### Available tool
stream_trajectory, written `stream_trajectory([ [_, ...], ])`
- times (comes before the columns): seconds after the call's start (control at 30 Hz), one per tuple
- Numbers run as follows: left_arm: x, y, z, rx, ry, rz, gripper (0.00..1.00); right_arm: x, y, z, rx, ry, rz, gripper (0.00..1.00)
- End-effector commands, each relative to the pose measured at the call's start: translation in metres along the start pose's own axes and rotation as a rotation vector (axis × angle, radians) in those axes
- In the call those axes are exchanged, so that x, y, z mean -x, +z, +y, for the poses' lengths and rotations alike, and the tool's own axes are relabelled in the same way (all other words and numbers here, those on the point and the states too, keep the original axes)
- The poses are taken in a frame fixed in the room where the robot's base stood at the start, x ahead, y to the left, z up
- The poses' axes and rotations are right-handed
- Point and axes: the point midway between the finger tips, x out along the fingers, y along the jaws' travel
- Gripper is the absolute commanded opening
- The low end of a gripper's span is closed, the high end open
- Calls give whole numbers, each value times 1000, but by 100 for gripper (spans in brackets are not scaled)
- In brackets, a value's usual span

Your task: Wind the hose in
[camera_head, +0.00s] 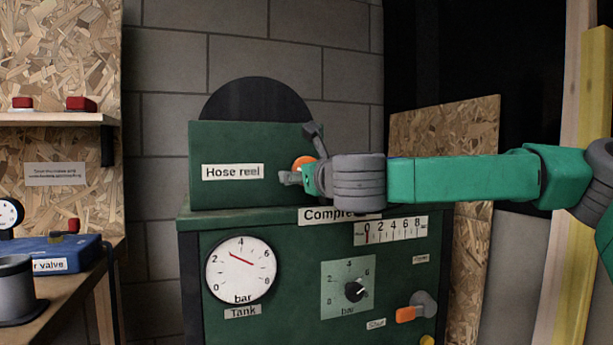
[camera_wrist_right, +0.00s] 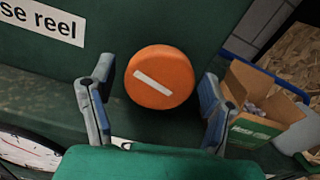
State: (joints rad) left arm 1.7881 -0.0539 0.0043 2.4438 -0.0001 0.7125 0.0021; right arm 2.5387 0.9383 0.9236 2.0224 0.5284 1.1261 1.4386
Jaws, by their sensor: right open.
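The green hose reel box (camera_head: 222,150) stands on top of the compressor cabinet, with a dark round disc (camera_head: 257,100) rising behind it. An orange round knob (camera_wrist_right: 160,77) with a white bar across its face is on the box's front; it shows partly in the head view (camera_head: 303,162). My right gripper (camera_wrist_right: 157,72), also in the head view (camera_head: 301,155), is open, with one finger on each side of the knob. In the wrist view a gap shows between each finger and the knob. No hose is visible. My left gripper is not in view.
The green compressor cabinet (camera_head: 290,305) below carries a tank gauge (camera_head: 241,269), a black dial (camera_head: 354,291) and an orange-handled lever (camera_head: 410,313). A bench with a blue valve box (camera_head: 50,252) is at left. An open cardboard box (camera_wrist_right: 262,105) shows at the wrist view's right.

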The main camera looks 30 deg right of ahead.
Motion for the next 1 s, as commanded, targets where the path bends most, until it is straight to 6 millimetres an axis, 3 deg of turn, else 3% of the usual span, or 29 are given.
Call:
stream_trajectory([
  [0.17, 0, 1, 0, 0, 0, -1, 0, 22, 1, 0, -1, 2, -2, 71],
  [0.4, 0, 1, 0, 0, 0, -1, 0, 74, -1, -1, -2, 2, -1, 71],
  [0.6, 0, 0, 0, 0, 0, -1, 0, 104, -3, -1, -2, 1, 2, 71],
  [1.0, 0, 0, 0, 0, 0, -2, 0, 116, -4, -1, -2, 0, 5, 71],
])
